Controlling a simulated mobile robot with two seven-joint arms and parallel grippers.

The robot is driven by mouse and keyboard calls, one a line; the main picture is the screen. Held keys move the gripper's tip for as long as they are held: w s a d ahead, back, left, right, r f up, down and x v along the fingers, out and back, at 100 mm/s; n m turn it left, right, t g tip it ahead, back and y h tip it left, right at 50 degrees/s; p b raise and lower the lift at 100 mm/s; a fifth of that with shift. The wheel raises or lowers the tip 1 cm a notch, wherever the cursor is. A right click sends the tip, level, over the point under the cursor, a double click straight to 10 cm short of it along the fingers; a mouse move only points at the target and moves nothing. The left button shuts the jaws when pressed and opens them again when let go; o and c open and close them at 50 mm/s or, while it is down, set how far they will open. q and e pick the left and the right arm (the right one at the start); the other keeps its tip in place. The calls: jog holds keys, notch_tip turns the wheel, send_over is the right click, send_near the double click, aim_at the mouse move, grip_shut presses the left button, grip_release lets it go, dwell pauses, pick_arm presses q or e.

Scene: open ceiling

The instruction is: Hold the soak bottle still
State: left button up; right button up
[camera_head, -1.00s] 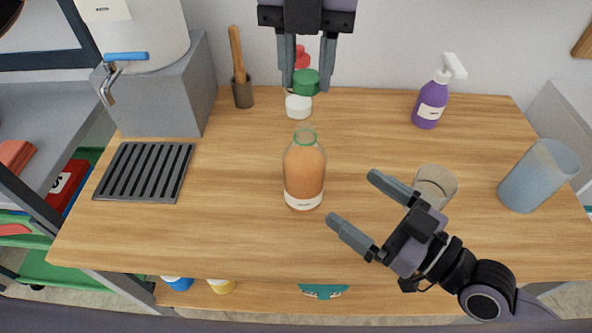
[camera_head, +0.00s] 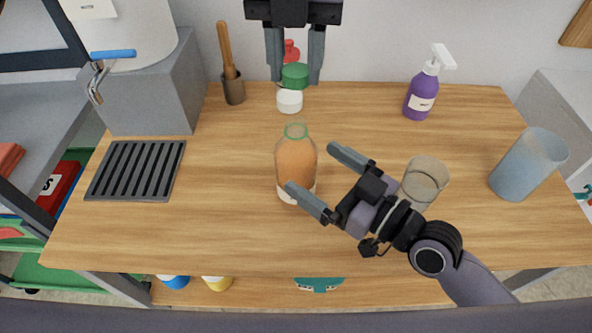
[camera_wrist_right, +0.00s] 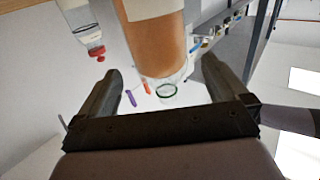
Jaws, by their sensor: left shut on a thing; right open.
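The soak bottle (camera_head: 296,160), amber with a clear neck, green-rimmed open mouth and white label, stands upright mid-table. It also shows between the fingers in the right wrist view (camera_wrist_right: 158,45). My right gripper (camera_head: 312,167) is open at its lower right. One finger overlaps the bottle's front; the other is to its right. Contact cannot be told. My left gripper (camera_head: 295,80) hangs at the back, shut on a green cap (camera_head: 295,76). A red-topped bottle (camera_head: 291,50) is partly hidden behind the cap; it shows clear in the right wrist view (camera_wrist_right: 82,25).
A glass jar (camera_head: 425,180) stands close beside my right gripper. A blue-grey cup (camera_head: 528,165) and a purple pump bottle (camera_head: 421,98) are farther right. A slotted dark rack (camera_head: 136,170) lies left. The wooden table (camera_head: 225,220) is clear front left.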

jog(key=shift+x, duration=2.75)
jog(key=c, duration=1.4)
pick_arm(q)
send_over(296, 123)
jog(key=shift+f, duration=2.5)
jog(key=shift+f, duration=0.9)
jog(key=shift+f, duration=0.5)
